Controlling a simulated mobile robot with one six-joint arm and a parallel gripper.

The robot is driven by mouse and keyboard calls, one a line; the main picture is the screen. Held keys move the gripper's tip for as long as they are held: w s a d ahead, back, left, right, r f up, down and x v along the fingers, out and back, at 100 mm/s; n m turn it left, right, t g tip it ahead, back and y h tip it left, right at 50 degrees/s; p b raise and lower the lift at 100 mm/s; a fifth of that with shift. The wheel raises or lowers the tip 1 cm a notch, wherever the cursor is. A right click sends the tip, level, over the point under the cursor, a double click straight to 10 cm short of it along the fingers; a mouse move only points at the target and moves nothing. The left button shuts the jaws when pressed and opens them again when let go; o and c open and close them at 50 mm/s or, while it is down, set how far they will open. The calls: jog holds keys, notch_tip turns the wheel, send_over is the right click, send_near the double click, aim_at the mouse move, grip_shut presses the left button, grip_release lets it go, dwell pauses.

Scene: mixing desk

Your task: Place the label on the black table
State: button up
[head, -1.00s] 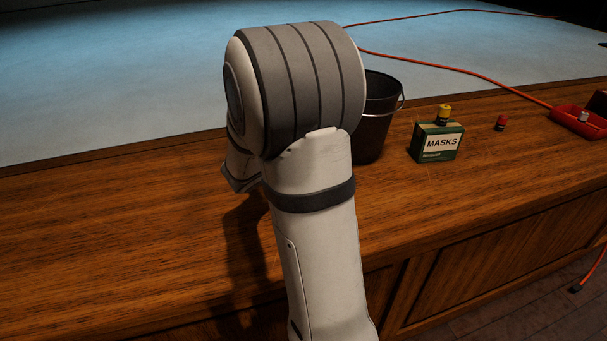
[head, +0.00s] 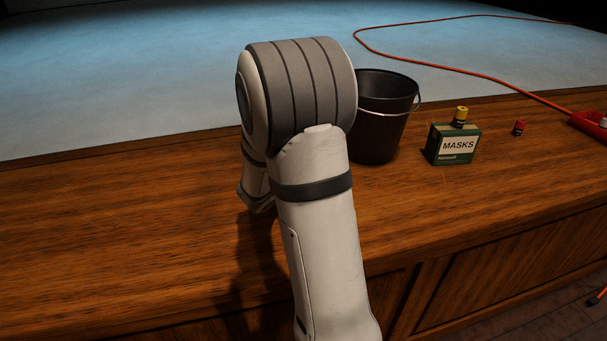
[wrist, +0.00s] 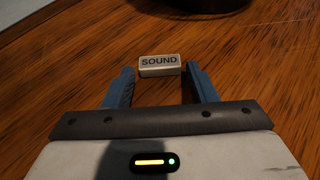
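The label, a small pale block reading "SOUND" (wrist: 160,65), shows in the wrist view over the wooden surface (wrist: 60,75). My gripper (wrist: 160,70) is open, with one blue finger on each side of the label near its ends. Narrow gaps show between the fingertips and the label. I cannot tell whether the label rests fully on the wood. In the head view my arm hides the gripper's fingers and the label. No black table is in view.
In the head view a black bucket (head: 380,135) stands right of my arm. Farther right are a green "MASKS" box (head: 440,155) with a yellow-capped item (head: 460,116) on top, a small red item (head: 519,128) and a red tray (head: 590,124). An orange cable (head: 450,68) runs behind. The wood at left is clear.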

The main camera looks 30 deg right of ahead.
jog(key=shift+o, duration=1.1)
jog(key=shift+r, duration=0.1)
